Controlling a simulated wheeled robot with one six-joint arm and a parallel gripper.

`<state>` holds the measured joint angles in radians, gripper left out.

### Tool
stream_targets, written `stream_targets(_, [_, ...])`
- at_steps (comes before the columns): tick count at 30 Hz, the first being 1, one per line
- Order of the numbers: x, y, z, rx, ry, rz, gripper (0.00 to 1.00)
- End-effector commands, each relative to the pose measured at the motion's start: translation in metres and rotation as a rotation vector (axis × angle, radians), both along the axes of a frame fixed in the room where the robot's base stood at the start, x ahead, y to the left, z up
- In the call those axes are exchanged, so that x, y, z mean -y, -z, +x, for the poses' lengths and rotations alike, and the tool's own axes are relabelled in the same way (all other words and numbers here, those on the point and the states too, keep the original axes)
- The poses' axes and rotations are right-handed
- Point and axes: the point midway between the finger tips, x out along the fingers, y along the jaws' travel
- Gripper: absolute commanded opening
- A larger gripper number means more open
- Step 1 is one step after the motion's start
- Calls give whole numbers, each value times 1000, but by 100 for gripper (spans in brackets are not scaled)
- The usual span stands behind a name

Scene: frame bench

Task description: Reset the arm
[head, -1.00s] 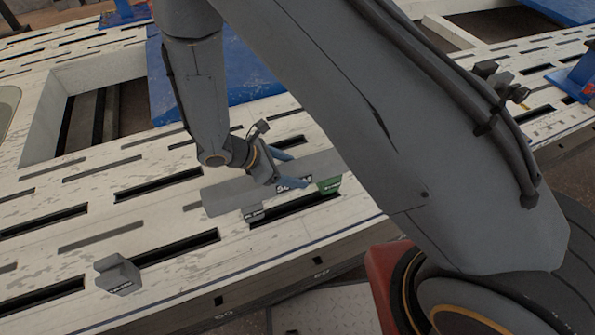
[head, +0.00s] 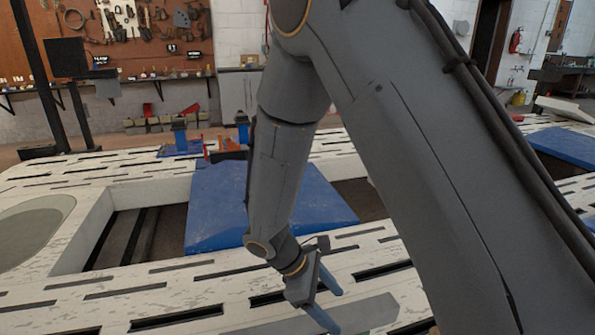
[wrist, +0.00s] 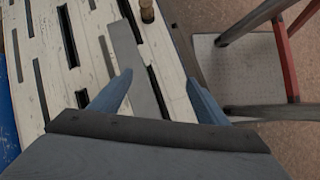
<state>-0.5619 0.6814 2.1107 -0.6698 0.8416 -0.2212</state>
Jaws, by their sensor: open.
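My gripper (head: 332,308) hangs low over the white slotted bench (head: 80,292) in the head view, its two blue fingers apart. It also shows in the wrist view (wrist: 159,80), open, with nothing held between the fingers. A flat grey strip (wrist: 136,70) lies on the bench below, seen between the fingers in the wrist view. Part of that strip (head: 362,318) shows at the bottom of the head view, partly behind a finger. I cannot tell the exact height of the fingers above it.
A small brownish upright piece (wrist: 147,11) stands near the strip's far end. Blue panels (head: 222,215) lie by openings in the bench. Red and blue fixtures (head: 182,147) stand farther back. A metal step (wrist: 240,68) with red rails is beside the bench.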

Motion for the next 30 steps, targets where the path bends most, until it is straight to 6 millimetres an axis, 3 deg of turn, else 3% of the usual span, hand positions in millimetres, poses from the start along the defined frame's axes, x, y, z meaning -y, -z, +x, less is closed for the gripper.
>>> stream_targets(1, [13, -23, -7, 23, 91, 36, 69])
stream_targets(6, [45, -75, -34, 100, 390, 155, 69])
stream_targets(18, [98, -179, -95, 328, 1073, 402, 69])
stream_targets(24, [110, -204, -112, 409, 1277, 471, 69])
stream_targets(30, [112, -208, -115, 427, 1326, 486, 69])
